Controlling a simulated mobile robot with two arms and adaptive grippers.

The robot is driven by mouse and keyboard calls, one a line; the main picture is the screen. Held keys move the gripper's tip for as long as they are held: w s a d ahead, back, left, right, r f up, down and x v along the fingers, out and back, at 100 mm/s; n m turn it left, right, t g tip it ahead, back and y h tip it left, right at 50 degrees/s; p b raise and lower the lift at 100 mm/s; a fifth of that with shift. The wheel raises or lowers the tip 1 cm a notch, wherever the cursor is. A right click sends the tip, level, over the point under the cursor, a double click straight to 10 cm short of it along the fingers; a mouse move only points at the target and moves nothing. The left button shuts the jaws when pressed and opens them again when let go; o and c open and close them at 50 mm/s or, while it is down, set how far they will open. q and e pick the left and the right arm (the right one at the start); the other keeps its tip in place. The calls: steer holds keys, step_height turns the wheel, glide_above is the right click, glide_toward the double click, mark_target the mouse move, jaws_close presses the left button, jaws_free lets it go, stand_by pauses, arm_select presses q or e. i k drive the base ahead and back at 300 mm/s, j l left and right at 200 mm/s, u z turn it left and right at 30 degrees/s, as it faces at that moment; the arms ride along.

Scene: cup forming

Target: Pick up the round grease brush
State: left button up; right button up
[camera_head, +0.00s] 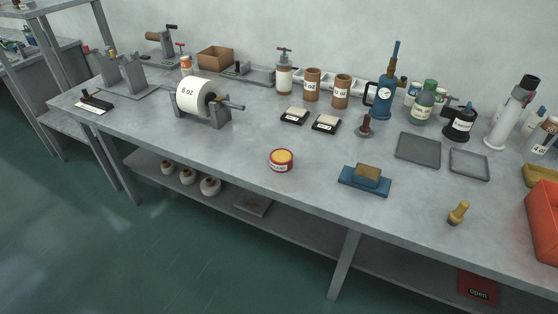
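A small yellow-handled object (458,213) with a rounded knob lies or leans near the table's front edge at the right; it looks like a short round brush, but it is too small to be sure. A brown upright piece with a round dark base (365,126) stands farther back, right of centre; I cannot tell whether it is a brush or a stamp. A round red tin with yellow contents (281,160) sits near the front edge. Neither of my grippers is in view.
The grey table (240,150) holds a blue block with a brown top (366,180), two flat grey trays (418,149), a white roll on a stand (194,97) and bottles along the back. An orange bin (543,215) is at right. The front middle is mostly clear.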

mark_target(456, 217)
steer(key=z, duration=1.35)
